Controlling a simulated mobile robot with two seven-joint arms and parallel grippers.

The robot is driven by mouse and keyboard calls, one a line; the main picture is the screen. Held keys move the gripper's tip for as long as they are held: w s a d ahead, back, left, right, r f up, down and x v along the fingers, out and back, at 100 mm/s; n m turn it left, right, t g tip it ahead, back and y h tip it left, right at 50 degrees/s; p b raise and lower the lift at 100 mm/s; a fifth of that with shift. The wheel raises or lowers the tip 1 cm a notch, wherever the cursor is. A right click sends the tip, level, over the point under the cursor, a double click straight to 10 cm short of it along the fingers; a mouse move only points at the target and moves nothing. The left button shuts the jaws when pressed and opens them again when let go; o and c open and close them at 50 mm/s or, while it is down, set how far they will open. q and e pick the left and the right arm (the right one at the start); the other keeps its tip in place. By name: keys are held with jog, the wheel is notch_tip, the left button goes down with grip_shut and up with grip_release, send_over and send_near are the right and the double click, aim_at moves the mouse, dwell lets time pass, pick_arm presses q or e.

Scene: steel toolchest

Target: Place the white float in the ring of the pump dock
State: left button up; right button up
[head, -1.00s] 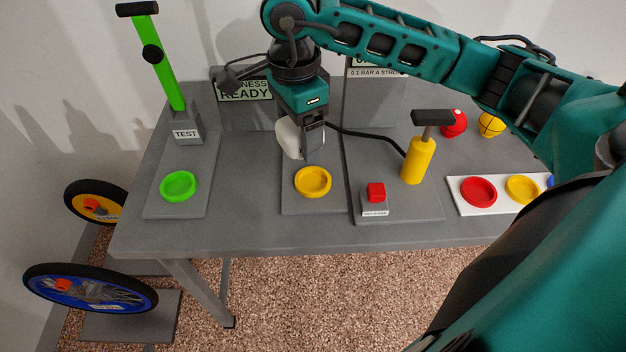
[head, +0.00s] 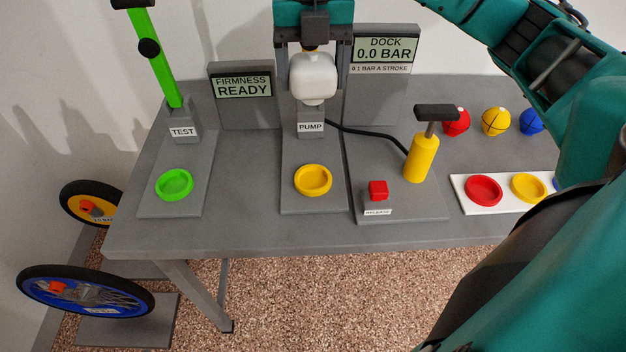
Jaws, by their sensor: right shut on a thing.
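The white float (head: 313,88) is a rounded white block held high in front of the pump post. My right gripper (head: 312,72) is shut on it, with one dark finger on each side. The pump dock is a grey base plate (head: 292,205) with a post labelled PUMP (head: 311,128) and a yellow ring (head: 313,193) near its front. The ring looks empty. In the picture the float is above the ring and well apart from it. My left gripper is not in view.
Left is the TEST stand (head: 183,131) with a green ring (head: 174,185). Right are a red button (head: 378,189), a yellow hand pump (head: 420,158) with a black hose (head: 370,133), and a white tray (head: 506,205) with coloured rings. Red, yellow and blue balls (head: 495,122) stand behind it.

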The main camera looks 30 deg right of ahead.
jog(key=shift+f, duration=0.35)
jog(key=shift+m, duration=0.3)
notch_tip(320, 180, down, 15)
jog(key=shift+r+b, duration=0.2)
jog(key=shift+b, duration=0.3)
jog(key=shift+f, duration=2.3)
jog(key=shift+f+b, duration=0.15)
jog(key=shift+b, duration=0.15)
jog(key=o, duration=1.1)
jog(key=shift+c, duration=0.2)
